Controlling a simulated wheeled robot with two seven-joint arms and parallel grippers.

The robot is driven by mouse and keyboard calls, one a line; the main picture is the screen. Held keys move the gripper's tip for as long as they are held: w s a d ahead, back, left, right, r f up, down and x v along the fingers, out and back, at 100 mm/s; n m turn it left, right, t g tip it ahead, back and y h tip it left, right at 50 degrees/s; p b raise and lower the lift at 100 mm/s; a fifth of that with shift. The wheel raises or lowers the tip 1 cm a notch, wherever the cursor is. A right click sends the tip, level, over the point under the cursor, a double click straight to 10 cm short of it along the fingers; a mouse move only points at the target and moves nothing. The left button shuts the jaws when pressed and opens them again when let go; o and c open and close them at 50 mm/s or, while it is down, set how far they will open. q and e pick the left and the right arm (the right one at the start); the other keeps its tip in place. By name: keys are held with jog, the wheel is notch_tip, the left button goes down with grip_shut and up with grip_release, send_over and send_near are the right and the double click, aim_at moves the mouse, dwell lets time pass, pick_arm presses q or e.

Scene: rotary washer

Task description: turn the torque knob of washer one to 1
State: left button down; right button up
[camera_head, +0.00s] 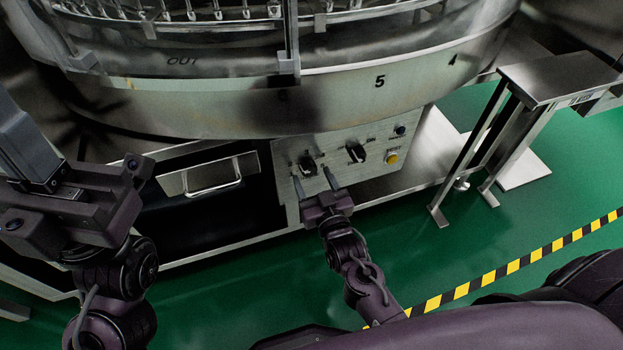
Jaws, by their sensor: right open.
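The washer's control panel (375,176) is a light metal plate under the round drum. It carries two dark rotary knobs, a left knob (308,164) and a right knob (356,151). The labels are too small to read, so I cannot tell which is the torque knob or its setting. My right gripper (313,180) is open, its two fingers pointing up at the panel, apart, near the lower edge of the left knob. I cannot tell whether they touch it. My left gripper (22,140) is raised at the left edge, away from the panel; its fingertips are unclear.
A dark button (400,130) and a yellow button (391,158) sit on the panel's right. A metal stand (555,78) is at the right. Green floor with a striped line (515,264) lies in front.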

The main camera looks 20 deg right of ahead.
jog(key=shift+w, duration=0.75)
